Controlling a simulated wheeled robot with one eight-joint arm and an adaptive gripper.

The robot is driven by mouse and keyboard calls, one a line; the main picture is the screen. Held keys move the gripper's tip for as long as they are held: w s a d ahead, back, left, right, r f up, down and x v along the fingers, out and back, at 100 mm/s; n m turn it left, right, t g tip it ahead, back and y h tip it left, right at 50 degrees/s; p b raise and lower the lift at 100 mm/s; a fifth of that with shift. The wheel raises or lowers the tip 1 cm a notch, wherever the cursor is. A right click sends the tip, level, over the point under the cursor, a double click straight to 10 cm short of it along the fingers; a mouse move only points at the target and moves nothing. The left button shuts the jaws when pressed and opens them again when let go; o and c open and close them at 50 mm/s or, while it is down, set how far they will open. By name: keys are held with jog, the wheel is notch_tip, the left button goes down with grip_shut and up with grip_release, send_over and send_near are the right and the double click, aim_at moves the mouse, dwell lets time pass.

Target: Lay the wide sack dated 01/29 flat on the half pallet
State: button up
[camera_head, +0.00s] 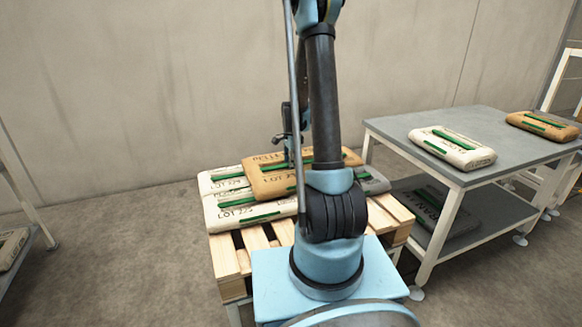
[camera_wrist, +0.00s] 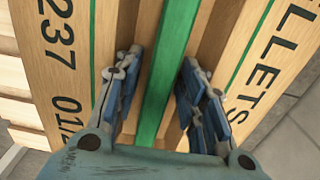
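A tan sack (camera_head: 270,184) marked "PELLE…" and "LOT 2…" lies flat on top of pale sacks on the wooden half pallet (camera_head: 226,262). In the wrist view this tan sack (camera_wrist: 83,65) shows "237", "PELLETS" and a date starting "01/2", its end hidden by my gripper. A green strip (camera_wrist: 165,75) runs along its middle. My gripper (camera_wrist: 160,70) is over the sack with one finger on each side of the strip. Brown gaps show between fingers and strip, so it looks open. In the head view my arm hides the gripper's fingers and part of the sack.
Pale sacks (camera_head: 240,214) and a grey sack (camera_head: 373,180) lie below the tan one. A grey table (camera_head: 395,127) at right bears a white sack (camera_head: 452,147) and a brown sack (camera_head: 543,125), with a dark sack on its lower shelf. A rack stands at left.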

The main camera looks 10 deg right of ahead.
jog(key=shift+r, duration=0.15)
notch_tip(320, 180, up, 13)
jog(key=s+r+n, duration=0.4)
jog(key=s+r, duration=0.1)
jog(key=s, duration=0.6)
jog(key=s+f+n+t, duration=0.1)
jog(key=s+n, duration=0.5)
jog(key=s, duration=0.7)
jog(key=s+f+n+t, duration=0.1)
jog(key=s+f+n, duration=0.3)
jog(key=s, duration=0.9)
jog(key=shift+a+n, duration=0.15)
jog(key=shift+n, duration=0.85)
jog(key=shift+w+f, duration=0.15)
